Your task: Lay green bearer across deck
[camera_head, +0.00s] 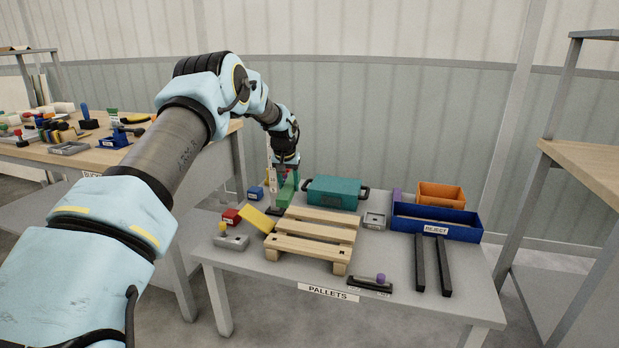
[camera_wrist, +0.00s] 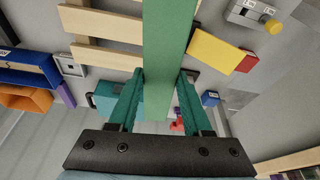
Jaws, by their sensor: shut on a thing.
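My gripper (camera_head: 286,178) is shut on the green bearer (camera_head: 287,194) near the back left corner of the wooden pallet deck. In the wrist view the bearer (camera_wrist: 168,40) runs lengthwise between the two green fingers (camera_wrist: 161,85) and past their tips. The slatted pallet deck (camera_head: 312,228) lies on the table, its top slats bare. In the wrist view the deck (camera_wrist: 105,24) is beside the bearer, to its left. I cannot tell how high the bearer is above the table.
A teal case (camera_head: 333,193) stands behind the deck. A yellow board (camera_head: 257,218), a red block (camera_head: 231,216) and a grey fixture (camera_head: 231,241) are at its left. A blue reject bin (camera_head: 437,225), an orange bin (camera_head: 441,194) and two black bars (camera_head: 419,264) are at right.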

